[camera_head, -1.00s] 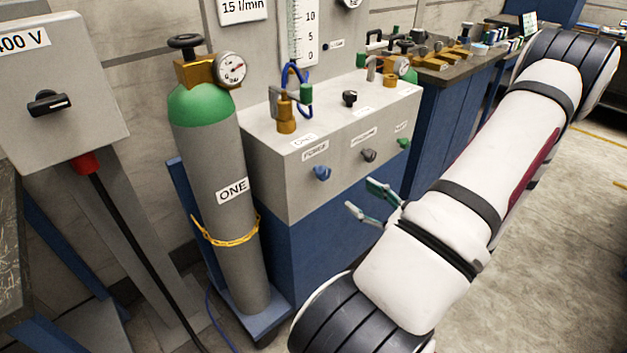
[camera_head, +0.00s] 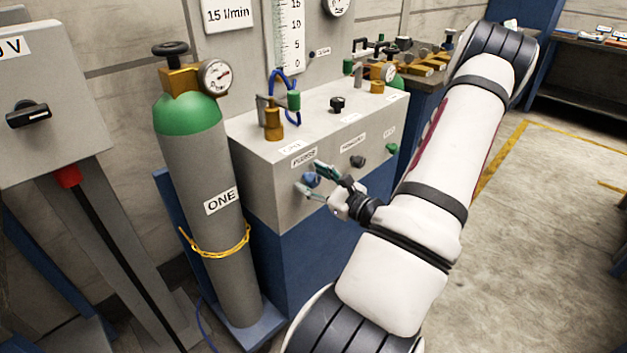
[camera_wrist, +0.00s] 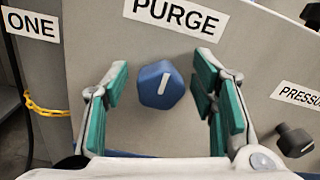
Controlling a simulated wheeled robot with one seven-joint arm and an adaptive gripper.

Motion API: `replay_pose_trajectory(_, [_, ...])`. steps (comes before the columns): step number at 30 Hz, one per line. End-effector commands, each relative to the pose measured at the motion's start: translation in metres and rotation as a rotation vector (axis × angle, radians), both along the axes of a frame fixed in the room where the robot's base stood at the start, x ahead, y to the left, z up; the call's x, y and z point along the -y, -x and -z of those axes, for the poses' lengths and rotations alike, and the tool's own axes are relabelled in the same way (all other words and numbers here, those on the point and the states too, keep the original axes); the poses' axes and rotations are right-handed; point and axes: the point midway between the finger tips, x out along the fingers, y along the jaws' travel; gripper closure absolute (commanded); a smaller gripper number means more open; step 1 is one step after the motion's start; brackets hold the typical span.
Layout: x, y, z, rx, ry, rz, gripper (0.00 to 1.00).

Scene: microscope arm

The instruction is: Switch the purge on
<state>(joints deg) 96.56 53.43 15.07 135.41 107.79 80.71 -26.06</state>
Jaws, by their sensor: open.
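The purge knob (camera_wrist: 160,85) is a blue faceted knob with a white mark that tilts slightly right of upright. It sits below the PURGE label (camera_wrist: 177,15) on the front of the grey panel box. It also shows in the head view (camera_head: 311,179). My gripper (camera_wrist: 161,92) is open, with its teal pads on the left and right of the knob and gaps on both sides. In the head view, my gripper (camera_head: 314,182) is close in front of the panel at the knob. Whether the pads reach past the knob's face is hard to tell.
A dark knob (camera_wrist: 295,140) labelled PRESSURE is to the right, and a green knob (camera_head: 392,148) beyond it. A grey gas cylinder (camera_head: 205,190) labelled ONE, with a yellow chain (camera_head: 215,252), stands left of the panel. Open floor (camera_head: 530,240) lies to the right.

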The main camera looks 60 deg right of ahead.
Motion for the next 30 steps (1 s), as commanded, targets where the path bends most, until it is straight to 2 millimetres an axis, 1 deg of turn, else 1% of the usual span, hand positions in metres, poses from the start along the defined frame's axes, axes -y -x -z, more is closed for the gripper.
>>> replay_pose_trajectory(6, [0.0001, -0.0005, -0.0001, 0.0, -0.001, 0.0, 0.48])
replay_pose_trajectory(7, [0.0001, -0.0004, -0.0001, 0.0, -0.001, 0.0, 0.5])
replay_pose_trajectory(13, [0.0, -0.0003, -0.0001, 0.0, -0.001, 0.0, 0.95])
replay_pose_trajectory(14, [0.0, -0.0003, -0.0001, 0.0, -0.001, 0.0, 0.97])
replay_pose_trajectory(23, [0.0, -0.0001, -0.0006, 0.007, -0.03, 0.0, 0.97])
replay_pose_trajectory(30, [0.0001, 0.0001, -0.0021, 0.037, -0.151, -0.001, 0.97])
